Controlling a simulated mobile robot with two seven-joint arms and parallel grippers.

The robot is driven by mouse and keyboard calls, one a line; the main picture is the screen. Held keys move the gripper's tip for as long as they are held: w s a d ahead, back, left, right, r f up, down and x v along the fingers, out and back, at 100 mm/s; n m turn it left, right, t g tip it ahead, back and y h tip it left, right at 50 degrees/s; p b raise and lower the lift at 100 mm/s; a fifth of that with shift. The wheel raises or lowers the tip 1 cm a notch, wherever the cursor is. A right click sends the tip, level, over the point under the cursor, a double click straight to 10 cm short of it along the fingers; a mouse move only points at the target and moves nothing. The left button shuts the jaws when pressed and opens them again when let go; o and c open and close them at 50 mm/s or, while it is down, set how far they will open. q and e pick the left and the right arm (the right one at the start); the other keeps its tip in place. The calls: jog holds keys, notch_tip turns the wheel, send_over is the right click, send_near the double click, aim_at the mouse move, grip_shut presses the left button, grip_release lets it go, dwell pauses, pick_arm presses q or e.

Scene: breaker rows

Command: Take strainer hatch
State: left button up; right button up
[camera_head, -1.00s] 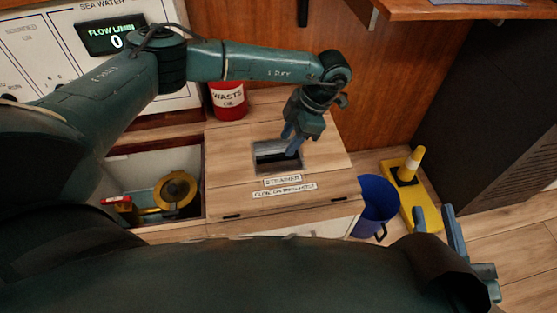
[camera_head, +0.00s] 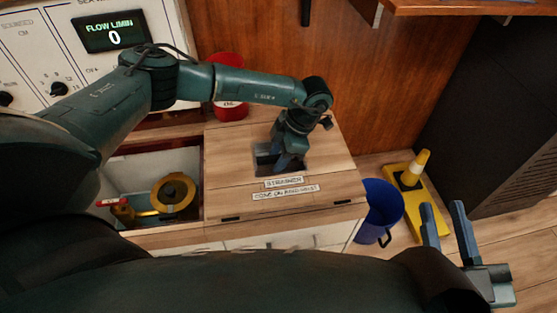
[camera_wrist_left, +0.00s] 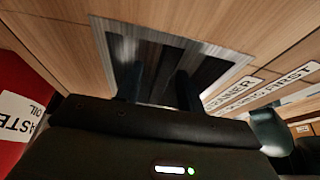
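The strainer hatch (camera_head: 230,180) is a wooden lid, lying closed on the bench, with a label reading "STRAINER" and a second line below. A metal-framed dark recess (camera_wrist_left: 203,72) is set into it. My left gripper (camera_head: 282,168) points down at this recess, its fingertips at or in it. Its two fingers show apart in the left wrist view, and I see nothing clearly held between them. The gripper body hides part of the recess. My right gripper (camera_head: 449,222) is open and empty at the lower right, away from the hatch.
Left of the hatch is an open compartment with a yellow round fitting (camera_head: 174,194) and a red-handled valve (camera_head: 113,202). A red waste oil can (camera_head: 229,108) stands behind. A blue bucket (camera_head: 381,208) and a yellow cone stand (camera_head: 415,180) are on the floor at right.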

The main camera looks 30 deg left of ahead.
pick_arm(q)
jog(key=shift+f, duration=0.25)
jog(key=shift+c, duration=0.6)
grip_shut()
dwell(0.8)
jog(key=shift+w+r, duration=0.1)
jog(key=shift+r, duration=0.05)
